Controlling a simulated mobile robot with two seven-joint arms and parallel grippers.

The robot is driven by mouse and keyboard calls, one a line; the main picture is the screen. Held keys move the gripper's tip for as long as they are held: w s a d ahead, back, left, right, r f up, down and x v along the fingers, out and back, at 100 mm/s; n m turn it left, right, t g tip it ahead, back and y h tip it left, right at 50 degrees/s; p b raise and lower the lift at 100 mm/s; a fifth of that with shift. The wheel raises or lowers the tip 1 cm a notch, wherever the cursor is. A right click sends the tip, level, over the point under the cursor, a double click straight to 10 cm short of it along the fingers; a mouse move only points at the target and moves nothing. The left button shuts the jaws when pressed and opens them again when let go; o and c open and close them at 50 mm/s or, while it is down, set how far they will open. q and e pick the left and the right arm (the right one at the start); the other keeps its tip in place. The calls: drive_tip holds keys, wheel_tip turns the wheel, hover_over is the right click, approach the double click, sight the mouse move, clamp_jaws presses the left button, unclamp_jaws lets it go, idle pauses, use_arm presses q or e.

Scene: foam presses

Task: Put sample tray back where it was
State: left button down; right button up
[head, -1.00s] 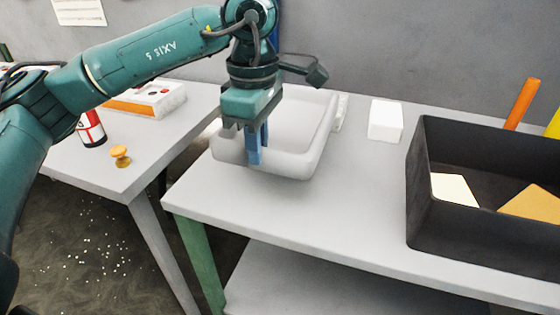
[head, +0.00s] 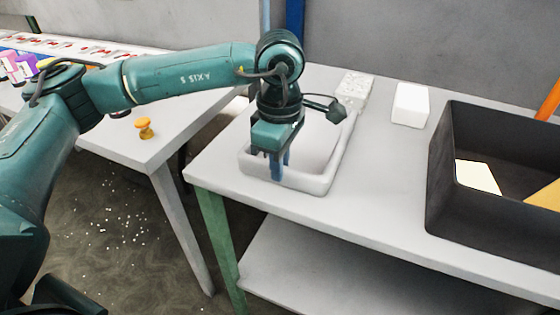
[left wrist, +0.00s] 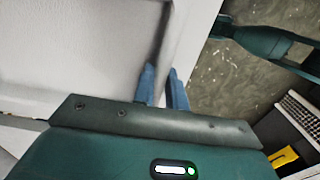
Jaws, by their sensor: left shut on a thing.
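The sample tray (head: 322,185) is a pale grey, open, rounded basin at the front left of the right-hand table in the head view. It looks empty and roughly level. My left gripper (head: 279,170) comes down from above, with its blue fingers shut on the tray's near wall. In the left wrist view the tray (left wrist: 75,45) fills the upper left, and the blue fingers (left wrist: 164,88) straddle its wall. I cannot tell whether the tray's underside touches the table. My right gripper is not in view.
The right-hand table (head: 370,205) has a speckled foam block (head: 353,86), a white block (head: 410,104) and a black bin (head: 475,220) with foam pieces. Left of a gap stands another table (head: 185,135) with an orange knob (head: 144,128). White crumbs litter the floor.

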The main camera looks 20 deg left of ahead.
use_arm(q)
drive_tip(key=c, duration=1.4)
unclamp_jaws()
drive_tip(key=shift+f, duration=0.1)
drive_tip(key=shift+c, duration=0.2)
wheel_tip(320, 180, up, 12)
drive_tip(key=shift+r, duration=0.2)
